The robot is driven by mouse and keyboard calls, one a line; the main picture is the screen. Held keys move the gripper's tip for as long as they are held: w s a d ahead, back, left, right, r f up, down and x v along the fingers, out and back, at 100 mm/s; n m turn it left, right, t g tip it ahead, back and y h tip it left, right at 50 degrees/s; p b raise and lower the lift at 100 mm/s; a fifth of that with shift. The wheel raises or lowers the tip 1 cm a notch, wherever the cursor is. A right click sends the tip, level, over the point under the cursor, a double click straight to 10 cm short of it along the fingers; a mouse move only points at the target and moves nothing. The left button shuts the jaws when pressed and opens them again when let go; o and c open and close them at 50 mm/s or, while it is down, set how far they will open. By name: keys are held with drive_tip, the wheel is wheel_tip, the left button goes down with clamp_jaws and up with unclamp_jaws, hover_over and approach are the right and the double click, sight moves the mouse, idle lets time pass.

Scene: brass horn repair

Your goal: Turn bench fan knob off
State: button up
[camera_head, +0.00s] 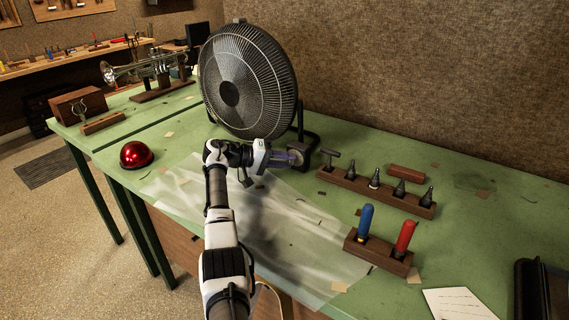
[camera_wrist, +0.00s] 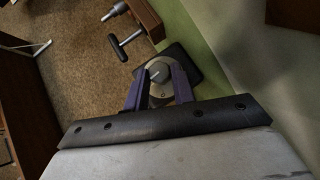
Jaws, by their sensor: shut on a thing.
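The black bench fan (camera_head: 248,82) stands on the green bench against the wall, tilted a little back. Its round grey knob (camera_wrist: 158,72) sits near the fan's foot, with a pale pointer line on its face and a dial plate below it. My gripper (camera_wrist: 160,85) has its two purple fingers shut on the knob, one on each side. In the head view my gripper (camera_head: 292,158) reaches right to the fan's base, and the fingers and arm mostly hide the knob there. The dial's markings are too small to read surely.
A wooden rack (camera_head: 375,190) with several dark tools stands right of my gripper, its T-handle close by. A smaller block (camera_head: 378,252) holds blue and red handles. A red dome (camera_head: 136,155) sits left. A clear sheet (camera_head: 310,255) lies under my arm.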

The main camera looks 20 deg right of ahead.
idle(0.4)
drive_tip(key=o, duration=1)
drive_tip(key=b+v, duration=0.4)
drive_tip(key=v, duration=1)
